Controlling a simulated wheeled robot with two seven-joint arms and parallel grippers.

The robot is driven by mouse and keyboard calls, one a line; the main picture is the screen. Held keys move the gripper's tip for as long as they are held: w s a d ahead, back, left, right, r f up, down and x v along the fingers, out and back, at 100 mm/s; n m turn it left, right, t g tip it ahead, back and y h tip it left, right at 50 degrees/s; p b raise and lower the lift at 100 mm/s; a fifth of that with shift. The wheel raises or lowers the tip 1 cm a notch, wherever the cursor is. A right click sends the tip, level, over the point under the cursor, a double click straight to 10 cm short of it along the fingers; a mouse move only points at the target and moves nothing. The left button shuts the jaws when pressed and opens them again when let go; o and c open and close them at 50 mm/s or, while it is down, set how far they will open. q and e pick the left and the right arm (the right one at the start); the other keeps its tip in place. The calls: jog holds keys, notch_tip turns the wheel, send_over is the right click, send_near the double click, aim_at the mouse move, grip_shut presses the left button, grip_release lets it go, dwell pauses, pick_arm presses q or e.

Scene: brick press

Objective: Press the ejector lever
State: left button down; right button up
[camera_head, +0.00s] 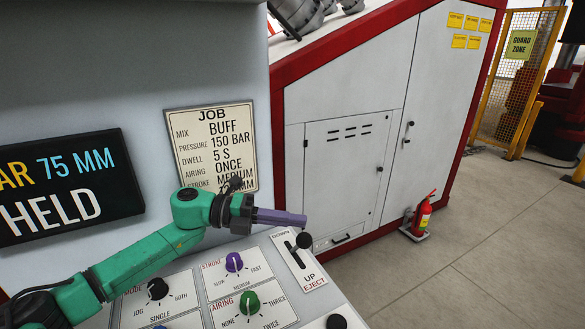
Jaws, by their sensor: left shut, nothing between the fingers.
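The ejector lever has a round black knob (304,240) and stands over a dark slot in a white plate (313,285) marked DOWN, UP and EJECT. I cannot tell from this angle where in its slot the lever sits. My left gripper (303,220) is shut and empty, with its purple-grey fingers pointing right. Its tips appear just above and behind the knob in the picture, with a small gap visible between them. The green left arm reaches in from the lower left. My right gripper is out of view.
The panel carries a purple stroke knob (234,262), a green airing knob (249,302) and a black mode knob (157,289). A job card (213,140) and a display (65,187) reading HELD are on the wall behind. A fire extinguisher (422,216) stands on the floor at right.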

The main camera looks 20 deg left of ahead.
pick_arm(q)
notch_tip(320, 180, up, 14)
jog(key=shift+f, duration=0.15)
dwell(0.4)
jog(key=s+a+f+m, duration=0.1)
jog(key=s+a+f, duration=0.1)
jog(key=f, duration=0.4)
jog(key=s+a+f+m+y+p, duration=0.1)
jog(key=s+a+f, duration=0.1)
jog(key=f, duration=0.5)
jog(key=s+a+f+m+y+p, duration=0.1)
jog(key=s+a+f, duration=0.1)
jog(key=f, duration=0.5)
jog(key=shift+s+f, duration=0.1)
jog(key=shift+s, duration=0.15)
jog(key=shift+d, duration=0.1)
jog(key=shift+w, duration=0.1)
